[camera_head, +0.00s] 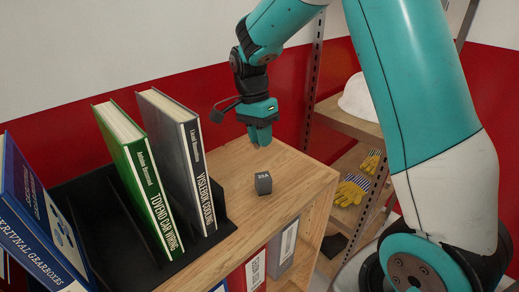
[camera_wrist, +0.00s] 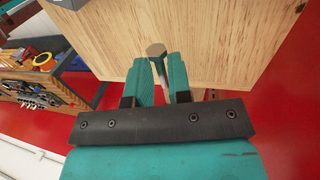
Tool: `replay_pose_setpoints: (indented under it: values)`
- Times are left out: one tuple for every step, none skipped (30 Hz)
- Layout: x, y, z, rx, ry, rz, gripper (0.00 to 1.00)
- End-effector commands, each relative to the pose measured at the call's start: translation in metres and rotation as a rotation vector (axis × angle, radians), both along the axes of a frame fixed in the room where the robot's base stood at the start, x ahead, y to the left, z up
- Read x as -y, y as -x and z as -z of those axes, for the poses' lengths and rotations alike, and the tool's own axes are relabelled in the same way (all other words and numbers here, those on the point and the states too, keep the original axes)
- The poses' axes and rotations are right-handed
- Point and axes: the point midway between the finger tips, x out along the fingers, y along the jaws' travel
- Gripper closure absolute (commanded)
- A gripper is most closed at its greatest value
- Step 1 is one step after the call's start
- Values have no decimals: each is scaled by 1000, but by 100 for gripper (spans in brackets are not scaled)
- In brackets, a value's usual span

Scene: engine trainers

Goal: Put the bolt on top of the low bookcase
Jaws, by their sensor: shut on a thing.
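The bolt (camera_wrist: 156,50) has a grey hexagonal head and a pale shank. In the wrist view it sits between the two teal fingers of my gripper (camera_wrist: 158,68), which is shut on it, with the head sticking out past the fingertips. In the head view my gripper (camera_head: 260,137) points down by the far part of the low bookcase's wooden top (camera_head: 285,165); the bolt is hidden there. The wood also shows beyond the bolt in the wrist view (camera_wrist: 215,45). I cannot tell the exact gap between bolt and wood.
A dark block marked 20A (camera_head: 263,183) stands on the bookcase top near the front. A black book rack (camera_head: 100,215) with a green book (camera_head: 140,175) and a grey book (camera_head: 180,150) fills the left. A shelf with gloves (camera_head: 352,190) stands right. Bare wood lies around the block.

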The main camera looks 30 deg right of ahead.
Motion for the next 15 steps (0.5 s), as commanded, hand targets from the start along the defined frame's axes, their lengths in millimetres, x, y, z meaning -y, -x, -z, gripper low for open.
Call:
replay_pose_setpoints:
  values:
    - [0, 0, 3, 0, 0, 0, 100]
    - [0, 0, 5, 0, 0, 0, 100]
    - [0, 0, 9, -2, 0, 0, 100]
    - [0, 0, 14, -3, 0, 0, 100]
    - [0, 1, 19, -3, 0, 0, 100]
    - [0, 1, 25, -4, 0, 0, 100]
    - [0, 1, 30, -4, 0, 0, 100]
    - [0, 1, 34, -3, 1, 0, 100]
    - [0, 0, 39, -3, 1, 0, 100]
    - [0, 0, 42, -2, 0, 0, 100]
    - [0, 0, 44, 0, 0, 0, 100]
    - [0, 0, 45, 1, 1, 0, 100]
    - [0, 0, 46, 2, 1, 0, 100]
    - [0, 0, 46, 2, 1, 0, 100]
    - [0, 0, 46, 2, 1, 0, 100]
